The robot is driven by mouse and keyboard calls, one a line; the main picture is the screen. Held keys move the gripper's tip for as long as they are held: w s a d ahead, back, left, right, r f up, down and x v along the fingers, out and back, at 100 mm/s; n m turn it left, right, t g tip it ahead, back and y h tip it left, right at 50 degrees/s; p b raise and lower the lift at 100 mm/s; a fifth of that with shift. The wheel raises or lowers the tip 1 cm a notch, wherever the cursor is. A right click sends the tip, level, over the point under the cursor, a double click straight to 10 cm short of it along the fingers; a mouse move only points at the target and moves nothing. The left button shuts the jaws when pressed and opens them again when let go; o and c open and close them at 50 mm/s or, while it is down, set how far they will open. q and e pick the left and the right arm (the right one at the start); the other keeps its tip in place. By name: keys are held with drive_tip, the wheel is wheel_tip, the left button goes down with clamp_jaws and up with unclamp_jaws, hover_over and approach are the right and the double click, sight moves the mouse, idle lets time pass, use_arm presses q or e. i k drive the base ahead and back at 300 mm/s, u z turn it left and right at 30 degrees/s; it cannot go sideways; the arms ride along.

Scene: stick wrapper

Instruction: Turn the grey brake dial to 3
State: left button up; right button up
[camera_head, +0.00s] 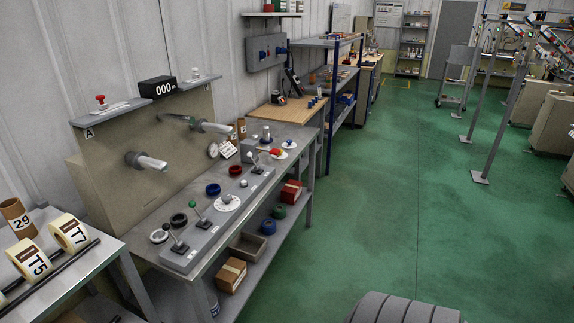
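A round white dial plate with a small grey knob (227,199) sits on the grey control strip at the front of the machine bench. I cannot tell for sure which of these is the brake dial. The markings and settings are too small to read. Neither of my grippers is in view, and nothing touches the dials.
A table with tape rolls (70,232) stands at left. Open green floor (380,200) lies right of the bench.

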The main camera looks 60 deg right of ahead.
sight(226, 199)
drive_tip(key=z, duration=0.95)
drive_tip(key=k, duration=0.3)
drive_tip(key=z, duration=1.4)
drive_tip(key=i, duration=0.9)
drive_tip(key=u, duration=0.65)
drive_tip(key=i, duration=0.6)
drive_tip(key=u, duration=0.55)
